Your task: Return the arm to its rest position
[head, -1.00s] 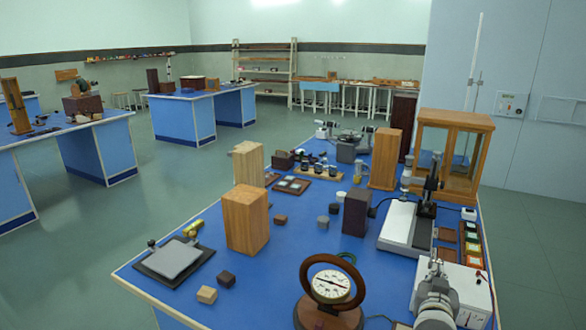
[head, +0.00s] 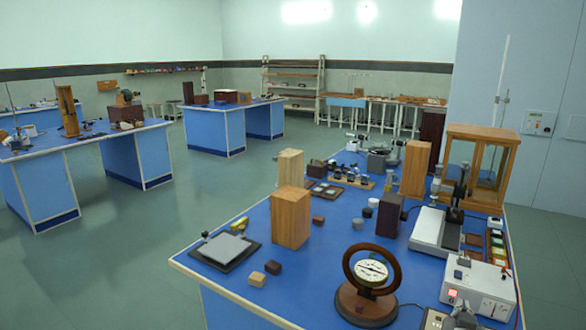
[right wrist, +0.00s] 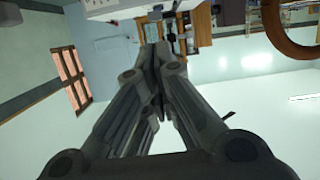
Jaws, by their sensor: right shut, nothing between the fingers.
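My right gripper (right wrist: 157,58) is shut and empty; its fingers meet in the middle of the right wrist view. In the head view only a small grey part of it (head: 461,317) shows at the bottom edge, low in front of the white box (head: 487,279) with a lit red switch. No object is in its fingers. The rest of the right arm is out of the head view. My left gripper is not in view.
The blue bench (head: 330,254) carries a round dial instrument (head: 370,271) in a wooden ring, wooden blocks (head: 290,217), a dark block (head: 390,215) and a glass-fronted wooden case (head: 478,170). Open floor (head: 110,250) lies to the left.

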